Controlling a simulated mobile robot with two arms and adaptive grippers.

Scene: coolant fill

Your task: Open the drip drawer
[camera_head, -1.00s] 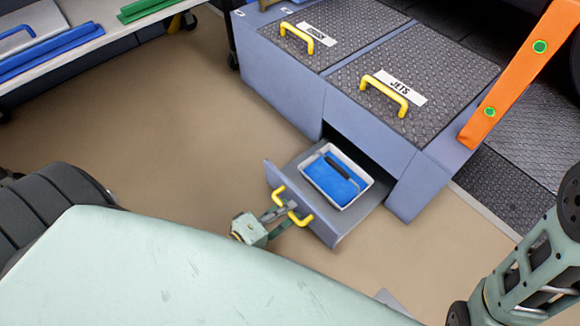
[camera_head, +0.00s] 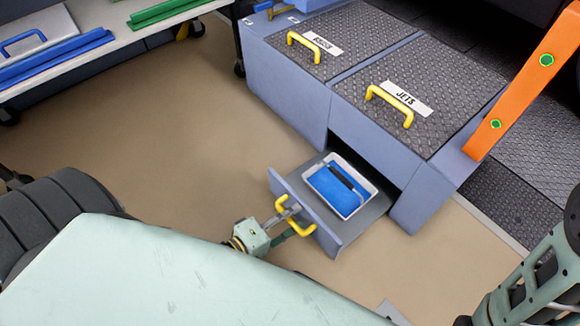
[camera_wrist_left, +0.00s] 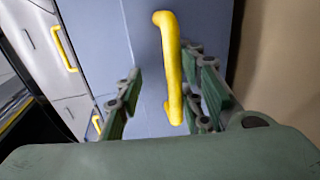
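The drip drawer (camera_head: 305,215) is pulled out from the lower front of the blue-grey step unit, its front panel standing well clear of the opening. It has a yellow handle (camera_head: 296,216), also seen in the left wrist view (camera_wrist_left: 168,65). My left gripper (camera_head: 283,221) is at this handle. In the left wrist view its two fingers (camera_wrist_left: 163,97) are spread, one on each side of the handle, with a clear gap on the left side. The right finger is close to the handle; I cannot tell whether it touches. My right gripper is out of view.
A white tray (camera_head: 360,208) with a blue insert and dark handle sits in the drawer. The step unit's tread lids carry yellow handles (camera_head: 388,104). An orange bar (camera_head: 520,85) rises at the right. A workbench (camera_head: 120,30) stands at upper left. The beige floor left of the drawer is clear.

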